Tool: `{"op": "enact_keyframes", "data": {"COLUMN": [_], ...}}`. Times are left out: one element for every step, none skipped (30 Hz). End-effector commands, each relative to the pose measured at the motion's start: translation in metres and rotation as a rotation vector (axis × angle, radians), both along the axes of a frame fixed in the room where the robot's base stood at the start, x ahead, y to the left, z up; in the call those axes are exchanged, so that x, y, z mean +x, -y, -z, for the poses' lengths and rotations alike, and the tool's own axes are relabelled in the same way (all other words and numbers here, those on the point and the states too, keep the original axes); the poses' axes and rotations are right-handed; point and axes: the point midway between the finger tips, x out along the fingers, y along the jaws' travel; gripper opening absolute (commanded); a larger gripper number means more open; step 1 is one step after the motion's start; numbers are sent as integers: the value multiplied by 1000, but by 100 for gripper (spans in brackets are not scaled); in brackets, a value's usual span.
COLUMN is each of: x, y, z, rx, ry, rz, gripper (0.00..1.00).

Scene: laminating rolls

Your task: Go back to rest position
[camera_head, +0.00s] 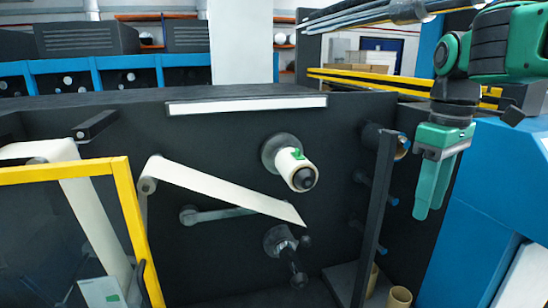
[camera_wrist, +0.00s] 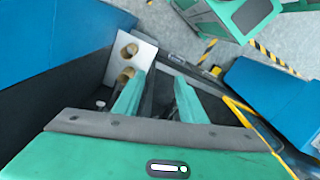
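My gripper (camera_head: 433,208) hangs at the right side of the head view with its green fingers pointing down. It is in front of the dark machine panel and the right-hand post, touching nothing that I can see. In the wrist view the two fingers of my gripper (camera_wrist: 157,88) stand apart with nothing between them, so it is open and empty. A cream roll (camera_head: 296,169) with a green mark sits on a spindle of the panel, well to the left of my gripper.
A yellow-framed guard (camera_head: 130,205) stands at left. A white web (camera_head: 225,190) slants across the dark panel (camera_head: 215,130). A dark post (camera_head: 380,205) and blue housing (camera_head: 478,195) flank my gripper. Cardboard cores (camera_head: 399,297) stand below; cores also show in the wrist view (camera_wrist: 129,50).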

Motion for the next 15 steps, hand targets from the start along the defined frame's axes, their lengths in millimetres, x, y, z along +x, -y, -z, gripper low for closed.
{"op": "enact_keyframes", "data": {"x": [-18, -28, -42, -53, -65, -81, -93, -104, -118, -128, -138, -148, -155, -161, -167], "y": [24, 36, 51, 61, 70, 81, 88, 94, 101, 104, 107, 110, 112, 113, 113], "z": [21, 33, 49, 61, 74, 89, 101, 112, 125, 134, 143, 153, 159, 164, 170], "rx": [2, 2, 1, 2, 2, 2, 3, 3, 4, 3, 4, 4, 4, 5, 5], "ry": [-4, -4, -5, -4, -6, -6, -7, -8, -8, -9, -10, -10, -12, -11, -13], "rz": [137, 217, 325, 405, 484, 584, 656, 724, 808, 866, 918, 979, 1016, 1050, 1085], "gripper": [38, 38, 38, 38, 38, 38, 38, 38, 38, 38, 38, 38, 38, 38, 38]}}
